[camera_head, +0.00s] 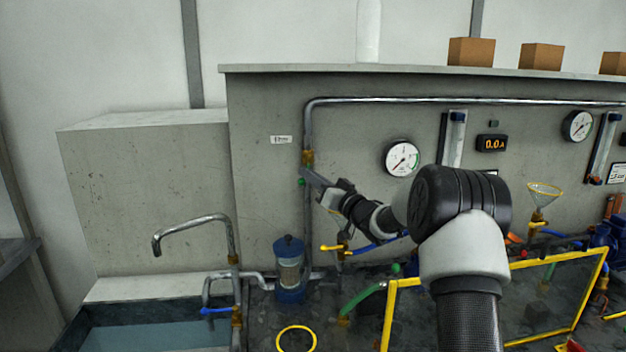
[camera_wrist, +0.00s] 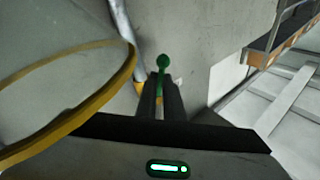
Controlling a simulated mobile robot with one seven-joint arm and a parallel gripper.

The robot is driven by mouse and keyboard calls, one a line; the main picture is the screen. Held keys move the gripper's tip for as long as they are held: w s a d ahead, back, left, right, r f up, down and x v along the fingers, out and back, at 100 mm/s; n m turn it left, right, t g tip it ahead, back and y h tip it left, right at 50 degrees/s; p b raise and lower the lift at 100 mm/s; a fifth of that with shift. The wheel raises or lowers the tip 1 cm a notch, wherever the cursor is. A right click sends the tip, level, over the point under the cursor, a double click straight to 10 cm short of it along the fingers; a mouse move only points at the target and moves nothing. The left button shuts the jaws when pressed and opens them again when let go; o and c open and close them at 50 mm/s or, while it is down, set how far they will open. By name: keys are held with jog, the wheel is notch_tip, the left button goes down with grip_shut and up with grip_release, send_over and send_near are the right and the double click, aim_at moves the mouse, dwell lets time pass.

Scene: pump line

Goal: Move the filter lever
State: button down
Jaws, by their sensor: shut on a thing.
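A green ball-ended lever (camera_wrist: 163,62) stands between the two dark fingers of my gripper (camera_wrist: 162,98) in the wrist view, with its ball beyond the fingertips. In the head view, my gripper (camera_head: 311,177) is at the vertical pipe left of the round gauge, just below a brass valve (camera_head: 308,158). The lever's green end (camera_head: 301,182) shows just left of the fingers. My gripper is shut on this lever. A blue-capped clear filter housing (camera_head: 289,268) stands lower on the bench. I cannot read the small label by the valve.
A round gauge (camera_head: 402,158) is on the wall to the right. A yellow-handled valve (camera_head: 332,248) sits below my arm. A yellow-framed panel (camera_head: 388,318) stands at the front right. A bent spout (camera_head: 190,222) rises over the sink at left. A large yellow-rimmed shape (camera_wrist: 60,80) fills the wrist view's left.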

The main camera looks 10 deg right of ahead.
jog(key=c, duration=1.9)
grip_release()
jog(key=v, duration=1.2)
